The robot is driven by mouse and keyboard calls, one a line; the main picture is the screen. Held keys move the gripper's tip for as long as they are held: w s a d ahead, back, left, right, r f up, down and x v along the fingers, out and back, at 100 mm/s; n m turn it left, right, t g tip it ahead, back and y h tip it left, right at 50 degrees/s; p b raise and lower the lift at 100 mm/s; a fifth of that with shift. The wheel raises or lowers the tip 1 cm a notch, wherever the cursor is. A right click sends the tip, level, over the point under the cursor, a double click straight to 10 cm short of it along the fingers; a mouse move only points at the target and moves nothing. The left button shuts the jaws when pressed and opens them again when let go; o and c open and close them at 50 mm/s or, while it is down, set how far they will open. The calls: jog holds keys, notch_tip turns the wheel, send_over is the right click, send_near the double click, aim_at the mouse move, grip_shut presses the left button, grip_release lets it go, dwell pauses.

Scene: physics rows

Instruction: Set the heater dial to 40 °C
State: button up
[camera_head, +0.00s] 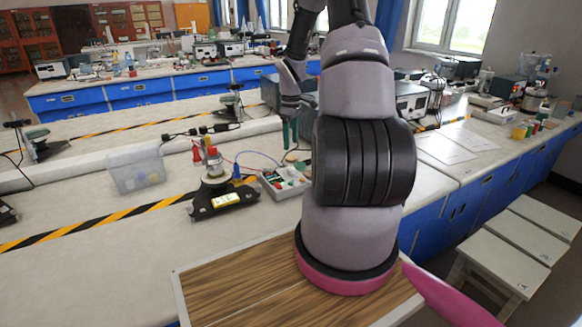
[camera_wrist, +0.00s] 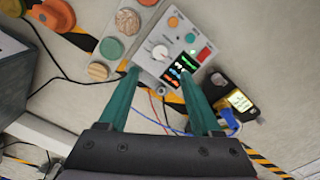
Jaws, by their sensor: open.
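The heater box (camera_head: 285,181) is a light grey box on the bench, just right of a black device. In the wrist view its grey panel (camera_wrist: 150,70) carries a pale round dial (camera_wrist: 160,52), a dark screen with coloured lines (camera_wrist: 184,68), a red switch (camera_wrist: 205,54) and an orange round part (camera_wrist: 173,22). The dial's setting is too small to read. My gripper (camera_head: 290,133) has teal fingers pointing down above the box. In the wrist view my gripper (camera_wrist: 158,73) is open and empty, its fingertips overlapping the panel's near part, with the dial beyond them.
The black device (camera_head: 222,199) with a yellow label stands left of the box, with blue and red wires nearby. A clear bin (camera_head: 137,170) stands farther left. In the wrist view, round coloured pieces (camera_wrist: 110,48) lie left of the panel. Bench space at the front left is clear.

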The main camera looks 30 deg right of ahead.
aim_at(291, 168)
notch_tip(291, 168, down, 11)
jog(key=shift+r, duration=0.1)
dwell(0.3)
grip_shut()
